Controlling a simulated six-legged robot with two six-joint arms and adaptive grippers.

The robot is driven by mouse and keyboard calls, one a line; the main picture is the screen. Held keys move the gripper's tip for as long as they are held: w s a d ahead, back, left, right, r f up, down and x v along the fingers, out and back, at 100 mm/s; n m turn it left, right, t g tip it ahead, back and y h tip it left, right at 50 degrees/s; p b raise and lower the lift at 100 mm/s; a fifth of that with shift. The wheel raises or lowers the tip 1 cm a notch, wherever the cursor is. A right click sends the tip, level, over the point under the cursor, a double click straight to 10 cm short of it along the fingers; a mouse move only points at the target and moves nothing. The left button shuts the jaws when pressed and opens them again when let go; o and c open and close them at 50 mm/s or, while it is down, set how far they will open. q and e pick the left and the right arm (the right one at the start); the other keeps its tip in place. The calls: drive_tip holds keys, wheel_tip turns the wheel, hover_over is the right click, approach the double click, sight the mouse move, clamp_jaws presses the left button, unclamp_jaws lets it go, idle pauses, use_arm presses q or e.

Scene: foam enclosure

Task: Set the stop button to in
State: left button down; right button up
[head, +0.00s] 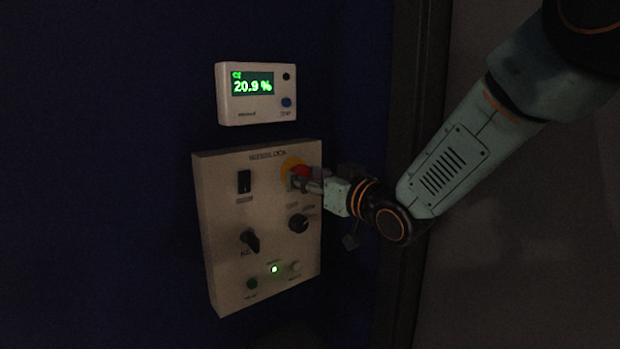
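The stop button (301,170) is a red knob on a yellow round backing at the upper right of a pale control box (223,225). My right gripper (295,182) reaches in from the right, with its fingertips at or just in front of the button's lower edge. The fingers partly cover the button. I cannot tell whether they touch it, whether they are open or shut, or how deep the button sits. My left gripper is not in view.
The box also carries a black rocker switch (244,181), two dark rotary knobs (250,240) (298,223), a lit green lamp (274,269) and small buttons. A white meter (257,112) reading 20.9 % hangs above. A dark vertical post (407,120) stands to the right.

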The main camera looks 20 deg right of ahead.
drive_tip(key=shift+a, duration=0.15)
drive_tip(key=shift+c, duration=1.4)
clamp_jaws()
drive_tip(key=shift+w+a+r, duration=0.1)
drive_tip(key=shift+w+a, duration=0.1)
drive_tip(key=shift+w, duration=0.5)
drive_tip(key=shift+o, duration=1.1)
unclamp_jaws()
drive_tip(key=o, duration=0.4)
drive_tip(key=shift+w, duration=0.2)
drive_tip(key=shift+o, duration=0.2)
drive_tip(key=shift+s, duration=0.15)
